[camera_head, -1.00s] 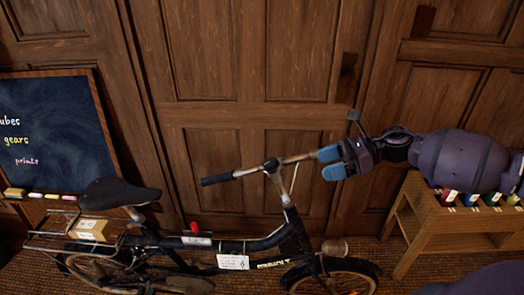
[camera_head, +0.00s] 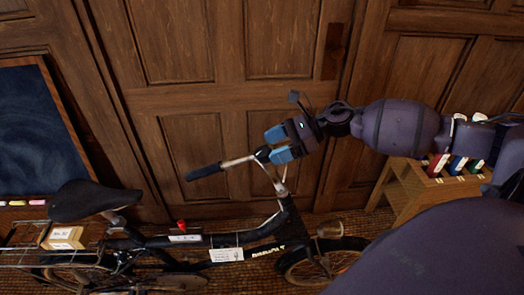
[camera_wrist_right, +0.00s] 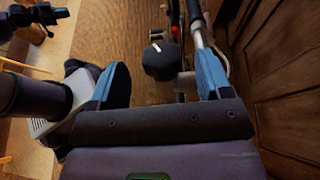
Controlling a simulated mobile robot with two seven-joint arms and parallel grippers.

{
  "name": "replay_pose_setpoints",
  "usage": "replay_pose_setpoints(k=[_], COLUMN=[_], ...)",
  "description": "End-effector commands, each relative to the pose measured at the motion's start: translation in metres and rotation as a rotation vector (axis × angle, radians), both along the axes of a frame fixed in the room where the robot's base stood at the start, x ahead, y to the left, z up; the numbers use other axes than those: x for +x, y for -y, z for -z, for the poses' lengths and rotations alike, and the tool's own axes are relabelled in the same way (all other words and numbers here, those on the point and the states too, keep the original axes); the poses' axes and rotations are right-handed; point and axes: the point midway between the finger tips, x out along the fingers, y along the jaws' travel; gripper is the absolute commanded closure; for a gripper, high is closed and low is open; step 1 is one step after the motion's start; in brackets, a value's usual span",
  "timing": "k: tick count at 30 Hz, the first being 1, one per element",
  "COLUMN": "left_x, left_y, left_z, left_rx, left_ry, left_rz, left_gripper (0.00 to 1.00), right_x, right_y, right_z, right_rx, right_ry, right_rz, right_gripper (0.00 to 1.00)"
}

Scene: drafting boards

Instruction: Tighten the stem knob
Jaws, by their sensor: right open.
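The black stem knob (camera_wrist_right: 162,60) has a white mark on top and shows in the right wrist view between and slightly beyond my fingertips, with visible gaps to both fingers. In the head view, it appears as a dark piece (camera_head: 262,153) at the handlebar's middle, partly hidden by my gripper. My right gripper (camera_head: 274,144) is open at the stem, its blue fingers spread and empty. In the wrist view, the right-hand finger (camera_wrist_right: 211,76) lies close to the silver handlebar (camera_wrist_right: 201,30); I cannot tell whether they touch.
The black bicycle (camera_head: 232,240) carries a white tag (camera_head: 226,255), a red piece (camera_head: 181,225) and a box (camera_head: 62,238) on its rear rack. Wooden panelling (camera_head: 200,150) stands behind. A wooden stand (camera_head: 410,185) with coloured items is at the right, below my arm.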

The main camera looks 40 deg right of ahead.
Motion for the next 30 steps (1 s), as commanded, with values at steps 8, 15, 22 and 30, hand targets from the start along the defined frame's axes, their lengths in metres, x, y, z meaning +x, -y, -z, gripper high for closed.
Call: replay_pose_setpoints(k=[8,15,22,30], left_x=[0.005,0.002,0.000,0.000], left_y=[0.001,0.001,0.000,0.000], left_z=[-0.004,-0.001,0.002,0.002], left_rx=[-0.001,0.000,0.001,0.001], left_ry=[0.013,0.004,-0.002,-0.003], left_rz=[0.003,0.002,0.002,0.002], left_gripper=[1.00,1.00,1.00,1.00], right_x=[0.013,0.015,0.015,0.015], right_y=[-0.024,-0.029,-0.029,-0.029], right_z=[0.011,0.013,0.013,0.013], right_rx=[0.000,0.000,0.000,0.000], right_ry=[0.002,0.000,0.000,0.000], right_rz=[-0.001,0.000,0.000,0.000], right_gripper=[0.28,0.28,0.36,0.77])
